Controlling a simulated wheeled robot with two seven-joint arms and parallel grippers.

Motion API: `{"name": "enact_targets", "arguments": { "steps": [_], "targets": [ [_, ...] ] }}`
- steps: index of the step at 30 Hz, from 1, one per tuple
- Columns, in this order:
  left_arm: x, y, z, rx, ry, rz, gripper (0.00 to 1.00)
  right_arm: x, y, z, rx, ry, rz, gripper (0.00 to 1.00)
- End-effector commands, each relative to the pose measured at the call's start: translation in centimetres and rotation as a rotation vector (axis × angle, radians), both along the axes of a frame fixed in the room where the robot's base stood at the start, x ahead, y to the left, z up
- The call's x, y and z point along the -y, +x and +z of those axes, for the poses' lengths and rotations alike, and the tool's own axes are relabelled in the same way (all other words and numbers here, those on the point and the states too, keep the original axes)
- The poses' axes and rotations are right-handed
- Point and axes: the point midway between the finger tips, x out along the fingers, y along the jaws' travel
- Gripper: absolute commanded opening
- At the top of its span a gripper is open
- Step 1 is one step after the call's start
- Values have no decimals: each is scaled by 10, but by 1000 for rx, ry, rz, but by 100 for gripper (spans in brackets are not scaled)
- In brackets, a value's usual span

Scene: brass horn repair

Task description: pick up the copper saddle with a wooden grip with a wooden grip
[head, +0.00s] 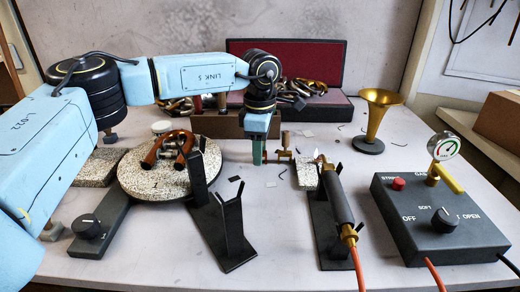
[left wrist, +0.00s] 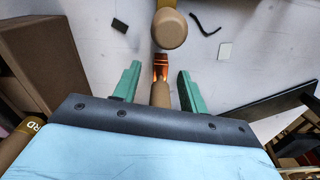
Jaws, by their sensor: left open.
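The copper saddle (left wrist: 161,72) shows in the left wrist view as a shiny copper piece between a round wooden knob (left wrist: 170,28) and a tan wooden cylinder (left wrist: 160,94). In the head view the saddle and grip look like a small brown piece (head: 284,141) on the table, right of my left gripper (head: 258,156). My left gripper is open, its green fingers low over the table. In the left wrist view its fingers (left wrist: 158,88) stand either side of the cylinder, with gaps visible. I cannot tell its exact height. My right gripper is not in view.
A round speckled turntable (head: 140,190) carries a copper U-shaped tube. Black stands (head: 228,228) and a torch (head: 336,196) on its holder are in front. A control box (head: 440,222) and brass funnel (head: 380,108) are right. A red-lined case (head: 290,60) stands behind.

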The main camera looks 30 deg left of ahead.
Motion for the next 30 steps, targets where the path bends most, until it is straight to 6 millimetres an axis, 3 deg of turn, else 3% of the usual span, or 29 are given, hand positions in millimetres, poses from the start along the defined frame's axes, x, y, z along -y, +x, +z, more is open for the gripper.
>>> {"name": "enact_targets", "arguments": {
  "steps": [5,15,28,30],
  "targets": [
    [0,0,0,0,0,0,43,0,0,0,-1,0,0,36],
    [0,0,0,0,0,0,0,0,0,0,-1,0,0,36],
    [0,0,11,2,-1,0,0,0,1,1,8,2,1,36],
    [0,1,19,3,-1,-1,0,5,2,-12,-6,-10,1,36]
  ]
}}
